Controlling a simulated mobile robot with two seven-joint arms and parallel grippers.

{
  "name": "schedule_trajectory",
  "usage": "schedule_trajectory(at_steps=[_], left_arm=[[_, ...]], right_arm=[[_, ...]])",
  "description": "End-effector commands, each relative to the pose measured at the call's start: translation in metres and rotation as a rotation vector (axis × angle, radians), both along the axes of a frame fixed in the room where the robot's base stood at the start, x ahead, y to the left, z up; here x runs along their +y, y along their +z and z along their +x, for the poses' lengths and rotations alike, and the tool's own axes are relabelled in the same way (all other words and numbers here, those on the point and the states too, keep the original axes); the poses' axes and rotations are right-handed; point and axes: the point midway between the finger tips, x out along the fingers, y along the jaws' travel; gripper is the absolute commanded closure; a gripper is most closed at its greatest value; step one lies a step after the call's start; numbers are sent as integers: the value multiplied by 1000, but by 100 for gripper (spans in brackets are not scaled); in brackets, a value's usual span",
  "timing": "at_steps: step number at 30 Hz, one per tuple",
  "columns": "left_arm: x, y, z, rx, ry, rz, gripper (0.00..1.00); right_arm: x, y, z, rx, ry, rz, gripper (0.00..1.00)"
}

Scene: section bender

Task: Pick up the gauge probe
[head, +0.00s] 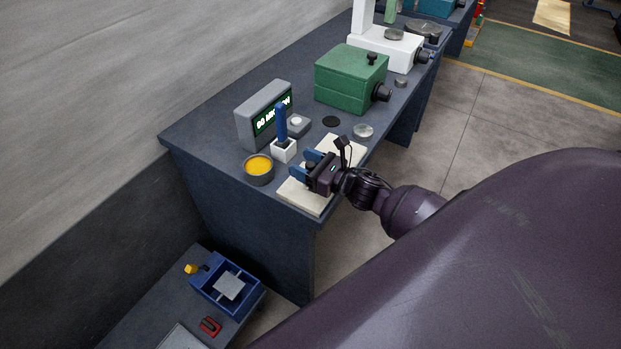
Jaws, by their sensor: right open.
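The gauge probe appears to be the upright blue stick (281,122), standing in a small white holder (284,151) on the dark workbench. A grey gauge box (252,127) with a lit green display stands just behind it. My right gripper (304,163) has blue fingers, which are open and point left toward the holder. It is over the pale mat, a little right of and nearer than the probe. It looks apart from the probe and empty. The probe's lower end is hidden in the holder. My left gripper is not in view.
A round tin with yellow contents (258,167) stands left of the pale mat (297,196). A small grey block (298,124), dark and silver discs and a green machine box (350,79) lie beyond.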

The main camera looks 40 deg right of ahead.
Motion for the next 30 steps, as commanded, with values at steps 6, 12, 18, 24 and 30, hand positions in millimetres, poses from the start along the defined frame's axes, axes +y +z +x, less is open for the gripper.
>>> schedule_trajectory(at_steps=[6, 12, 18, 24, 30], left_arm=[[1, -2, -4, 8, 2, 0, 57], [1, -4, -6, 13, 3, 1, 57], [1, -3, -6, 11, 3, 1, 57], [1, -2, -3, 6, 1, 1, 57], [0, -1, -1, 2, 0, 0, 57]], right_arm=[[1, -1, 2, 1, 0, 0, 44], [1, 0, 2, 0, 0, 0, 64], [1, 0, 2, 0, 0, 0, 94], [1, 0, 2, -1, 0, 0, 100], [1, 2, 2, -1, 1, 0, 100]])
